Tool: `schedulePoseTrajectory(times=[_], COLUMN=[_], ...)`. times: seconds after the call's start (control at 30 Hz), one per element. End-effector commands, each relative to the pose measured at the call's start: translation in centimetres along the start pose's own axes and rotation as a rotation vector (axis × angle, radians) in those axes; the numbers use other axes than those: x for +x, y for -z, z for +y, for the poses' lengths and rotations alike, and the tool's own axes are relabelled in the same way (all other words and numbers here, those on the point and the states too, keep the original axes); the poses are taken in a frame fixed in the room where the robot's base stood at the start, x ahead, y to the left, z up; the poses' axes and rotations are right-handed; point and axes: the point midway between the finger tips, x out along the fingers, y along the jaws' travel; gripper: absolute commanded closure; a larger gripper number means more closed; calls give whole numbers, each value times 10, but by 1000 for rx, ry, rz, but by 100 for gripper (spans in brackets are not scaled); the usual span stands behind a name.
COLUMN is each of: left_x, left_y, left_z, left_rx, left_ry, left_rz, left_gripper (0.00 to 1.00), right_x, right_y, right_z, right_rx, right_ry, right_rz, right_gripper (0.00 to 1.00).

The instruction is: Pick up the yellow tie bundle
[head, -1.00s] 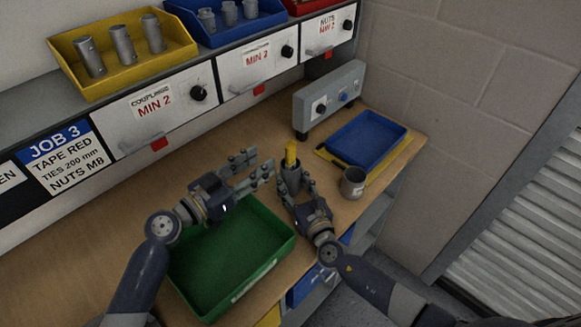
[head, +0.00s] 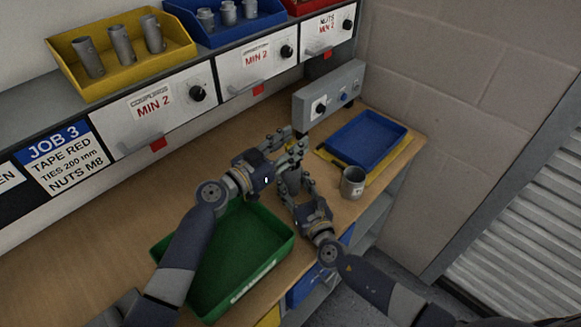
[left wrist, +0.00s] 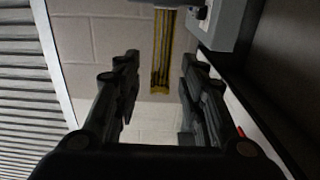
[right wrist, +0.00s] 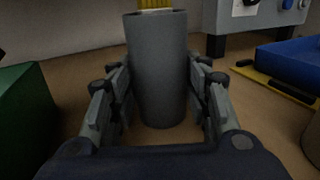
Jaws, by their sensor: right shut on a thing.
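The yellow tie bundle (head: 292,149) stands in the grey tubular holder (right wrist: 158,75); its top pokes out, and its lower part is hidden inside. In the right wrist view the bundle's yellow (right wrist: 155,4) shows just above the holder's rim. My right gripper (head: 293,187) is shut on the holder, which is upright. My left gripper (head: 284,142) is open at the bundle's height. In the left wrist view the bundle (left wrist: 163,50) appears between the two separated fingertips; I cannot tell whether either touches it.
A green tray (head: 283,252) lies in front of the grippers. A grey cup (head: 352,183) stands right of the right gripper. Behind are a blue tray (head: 367,138) on a yellow mat and a grey box with knobs (head: 328,96). Drawers line the back.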

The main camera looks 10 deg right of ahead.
Motion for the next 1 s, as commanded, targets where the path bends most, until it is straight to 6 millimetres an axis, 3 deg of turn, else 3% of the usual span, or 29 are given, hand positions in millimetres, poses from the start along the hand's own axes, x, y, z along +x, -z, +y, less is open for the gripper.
schedulePoseTrajectory(times=[0.07,0.1,0.27,0.73,0.87,1.0], left_x=[0,0,0,0,0,0], left_y=[0,0,0,6,22,51], left_z=[0,0,0,0,0,0], left_rx=[0,0,0,1,5,7], left_ry=[0,0,0,-2,-3,-3], left_rz=[0,0,0,2,2,4], left_gripper=[62,67,100,100,100,100], right_x=[0,0,0,0,0,0], right_y=[0,0,0,0,0,0], right_z=[0,0,0,0,0,0], right_rx=[0,0,0,0,0,0], right_ry=[0,0,0,0,0,0], right_rz=[0,0,0,-1,-1,-1], right_gripper=[79,79,79,79,79,79])
